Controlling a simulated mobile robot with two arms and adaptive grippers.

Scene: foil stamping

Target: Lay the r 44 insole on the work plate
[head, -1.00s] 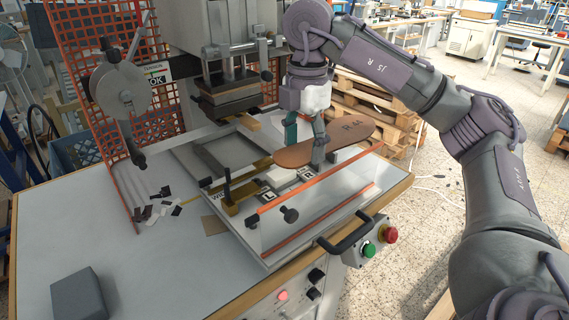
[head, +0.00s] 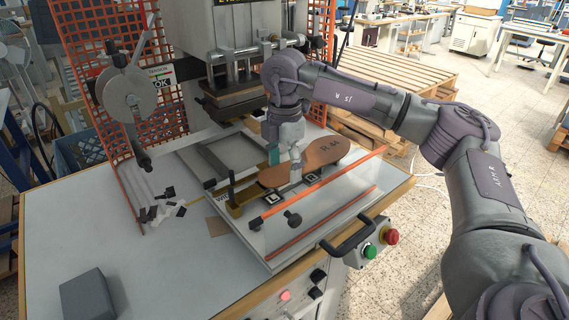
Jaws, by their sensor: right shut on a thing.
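The brown r 44 insole (head: 325,151) has dark writing near its wide end. My right gripper (head: 285,172) is shut on it towards its narrower end, and the fingers hide part of that end. The insole lies roughly flat, low over the work plate (head: 252,222); I cannot tell whether it touches. My left gripper is out of view.
The stamping press head (head: 235,100) hangs behind the plate. An orange-edged clear guard (head: 325,205) runs along the front, with a black handle (head: 347,235). A brass clamp (head: 233,205) stands left of the insole. A grey block (head: 92,299) lies on the table's otherwise open front left.

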